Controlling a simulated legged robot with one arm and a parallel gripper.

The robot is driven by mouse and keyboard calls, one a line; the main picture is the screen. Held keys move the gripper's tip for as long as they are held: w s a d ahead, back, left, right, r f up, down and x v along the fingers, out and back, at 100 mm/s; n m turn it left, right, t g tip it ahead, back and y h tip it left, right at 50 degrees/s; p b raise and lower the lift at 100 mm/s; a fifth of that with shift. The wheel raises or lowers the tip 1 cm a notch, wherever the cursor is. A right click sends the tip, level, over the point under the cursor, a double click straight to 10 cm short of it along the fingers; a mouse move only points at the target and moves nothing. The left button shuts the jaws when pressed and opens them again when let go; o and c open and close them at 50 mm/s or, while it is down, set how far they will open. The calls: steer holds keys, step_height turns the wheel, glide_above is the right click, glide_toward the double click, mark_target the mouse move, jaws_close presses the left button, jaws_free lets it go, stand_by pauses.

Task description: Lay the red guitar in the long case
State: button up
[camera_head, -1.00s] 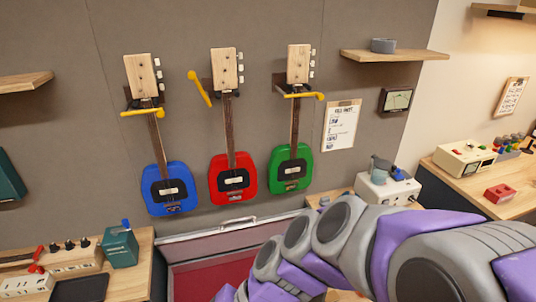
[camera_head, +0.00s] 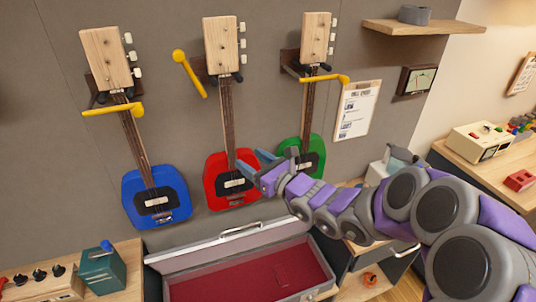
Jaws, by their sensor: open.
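The red guitar (camera_head: 219,181) hangs upright on the wall between the blue guitar (camera_head: 155,197) and the green guitar (camera_head: 309,148). The yellow bar (camera_head: 190,73) beside its neck is swung up, clear of the strings. My gripper (camera_head: 250,164) is open at the right side of the red body, its jaws near the lower neck; I cannot tell whether they touch. The long case (camera_head: 247,265) stands open below, with a red lining, and looks empty. The gripper and wrist hide part of the red and green bodies.
Yellow bars cross the necks of the blue (camera_head: 113,109) and green (camera_head: 323,78) guitars. A left bench holds a teal box (camera_head: 102,270). A shelf (camera_head: 425,27) juts out at upper right. The open lid (camera_head: 230,245) of the case leans near the wall.

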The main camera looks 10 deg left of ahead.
mark_target(233, 142)
steer(key=shift+m, duration=0.3)
steer(key=x, duration=0.3)
steer(key=p+x, duration=0.1)
steer(key=x, duration=0.1)
steer(key=w+p+x, duration=0.1)
steer(key=x, duration=0.2)
steer(key=shift+w+f, duration=0.15)
steer(key=shift+f, duration=0.15)
steer(key=shift+w+a+r+p, duration=0.2)
steer(key=shift+w+a+p, duration=0.1)
steer(key=shift+w+p, duration=0.35)
steer(key=shift+w+a+f, duration=0.1)
steer(key=shift+a+f, duration=0.05)
steer(key=shift+a, duration=0.4)
steer(key=shift+c, duration=0.2)
steer(key=shift+d, duration=0.3)
steer(key=c, duration=0.7)
steer(key=shift+a, duration=0.1)
jaws_close()
